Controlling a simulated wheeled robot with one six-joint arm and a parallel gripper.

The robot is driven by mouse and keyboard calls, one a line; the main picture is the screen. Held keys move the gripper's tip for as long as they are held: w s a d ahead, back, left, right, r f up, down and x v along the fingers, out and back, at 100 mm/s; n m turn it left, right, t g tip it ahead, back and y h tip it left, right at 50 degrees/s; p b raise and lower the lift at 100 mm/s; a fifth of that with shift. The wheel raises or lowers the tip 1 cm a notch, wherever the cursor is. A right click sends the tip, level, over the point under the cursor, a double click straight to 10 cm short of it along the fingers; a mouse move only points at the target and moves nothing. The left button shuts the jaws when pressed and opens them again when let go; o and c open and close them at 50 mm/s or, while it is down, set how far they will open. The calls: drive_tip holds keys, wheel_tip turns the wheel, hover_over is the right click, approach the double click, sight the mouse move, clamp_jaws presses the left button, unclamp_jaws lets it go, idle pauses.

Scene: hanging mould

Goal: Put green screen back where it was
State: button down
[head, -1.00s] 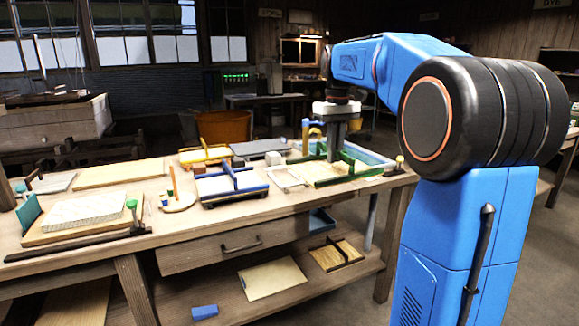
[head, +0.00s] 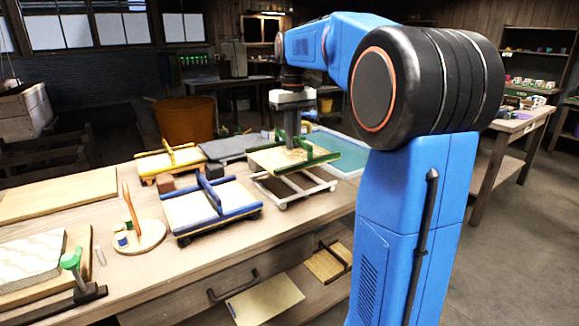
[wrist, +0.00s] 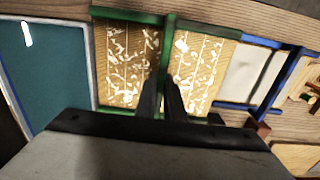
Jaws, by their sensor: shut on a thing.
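The green screen (head: 285,157) is a flat wooden-looking panel with green edges and a green cross bar. In the wrist view the green screen (wrist: 125,65) shows a white speckled pattern. My gripper (head: 291,146) points down with its jaws shut on the cross bar; the fingers also show in the wrist view (wrist: 171,95).
A blue-barred screen (head: 180,212) stands to the left, with a yellow-barred screen (head: 150,164) behind it. A teal-bottomed tray (head: 345,155) lies close on the right. A grey slab (head: 228,147) lies behind.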

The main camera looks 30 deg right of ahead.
sight(293, 155)
drive_tip(key=shift+f, duration=3.65)
drive_tip(key=shift+f, duration=0.2)
drive_tip(key=c, duration=1.8)
unclamp_jaws()
drive_tip(key=shift+c, duration=0.2)
wheel_tip(293, 155, up, 12)
drive_tip(key=shift+r, duration=0.25)
